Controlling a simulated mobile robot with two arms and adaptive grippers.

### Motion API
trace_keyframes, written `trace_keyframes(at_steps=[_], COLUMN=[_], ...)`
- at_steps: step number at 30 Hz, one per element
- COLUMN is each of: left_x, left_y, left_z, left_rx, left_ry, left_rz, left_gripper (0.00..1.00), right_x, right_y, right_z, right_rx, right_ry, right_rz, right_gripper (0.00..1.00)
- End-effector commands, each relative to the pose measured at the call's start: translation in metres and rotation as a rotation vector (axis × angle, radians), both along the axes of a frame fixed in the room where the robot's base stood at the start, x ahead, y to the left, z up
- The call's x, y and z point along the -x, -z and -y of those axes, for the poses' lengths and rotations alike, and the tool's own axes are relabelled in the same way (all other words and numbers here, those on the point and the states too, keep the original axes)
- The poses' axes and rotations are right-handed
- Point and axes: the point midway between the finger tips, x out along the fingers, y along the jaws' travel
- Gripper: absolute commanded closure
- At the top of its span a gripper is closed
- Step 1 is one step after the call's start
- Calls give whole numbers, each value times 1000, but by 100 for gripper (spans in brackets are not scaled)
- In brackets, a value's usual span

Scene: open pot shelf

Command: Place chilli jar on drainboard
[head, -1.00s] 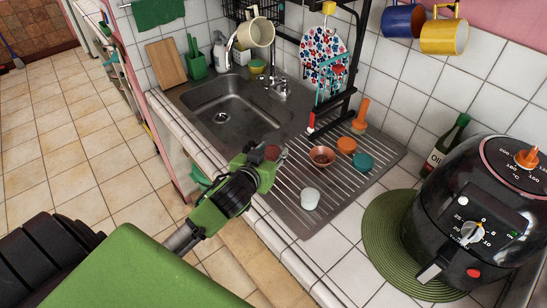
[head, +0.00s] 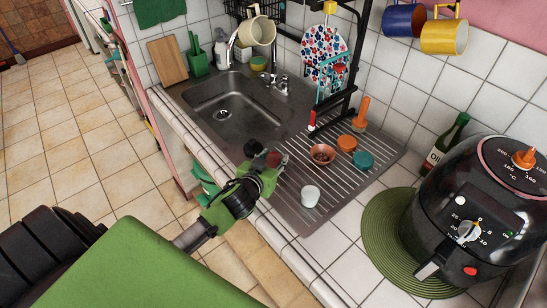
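My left gripper (head: 268,158) is over the counter, at the left edge of the drainboard by the sink. Its fingers are around a small dark red thing (head: 274,158), which looks like the chilli jar; most of it is hidden by the fingers. The ribbed metal drainboard (head: 290,190) lies right of the gripper. Whether the jar touches it I cannot tell. My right gripper is not in view.
On the drainboard stand a copper bowl (head: 322,154), an orange lid (head: 347,143), a teal lid (head: 363,161) and a white cup (head: 310,196). A black rack (head: 345,105) rises behind. The sink (head: 215,98) is left. The air fryer (head: 470,215) is right.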

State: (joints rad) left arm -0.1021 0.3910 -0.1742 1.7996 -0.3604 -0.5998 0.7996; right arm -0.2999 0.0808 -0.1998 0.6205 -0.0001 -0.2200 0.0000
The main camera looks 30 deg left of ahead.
Motion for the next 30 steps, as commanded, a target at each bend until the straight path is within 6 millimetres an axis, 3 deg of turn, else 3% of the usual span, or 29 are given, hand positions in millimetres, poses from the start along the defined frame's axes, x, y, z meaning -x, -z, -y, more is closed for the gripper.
trace_keyframes(at_steps=[2, 14, 20, 30], left_x=[0, 0, 23, 82], left_y=[0, -5, -10, -35], left_z=[0, 0, 4, 14], left_rx=[0, -1, 1, 0], left_ry=[0, 0, 1, 0], left_rz=[-1, 0, -1, 0], left_gripper=[46, 46, 46, 46], right_x=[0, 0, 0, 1], right_y=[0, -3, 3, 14], right_z=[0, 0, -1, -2], right_rx=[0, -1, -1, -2], right_ry=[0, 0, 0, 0], right_rz=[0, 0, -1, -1], right_gripper=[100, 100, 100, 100])
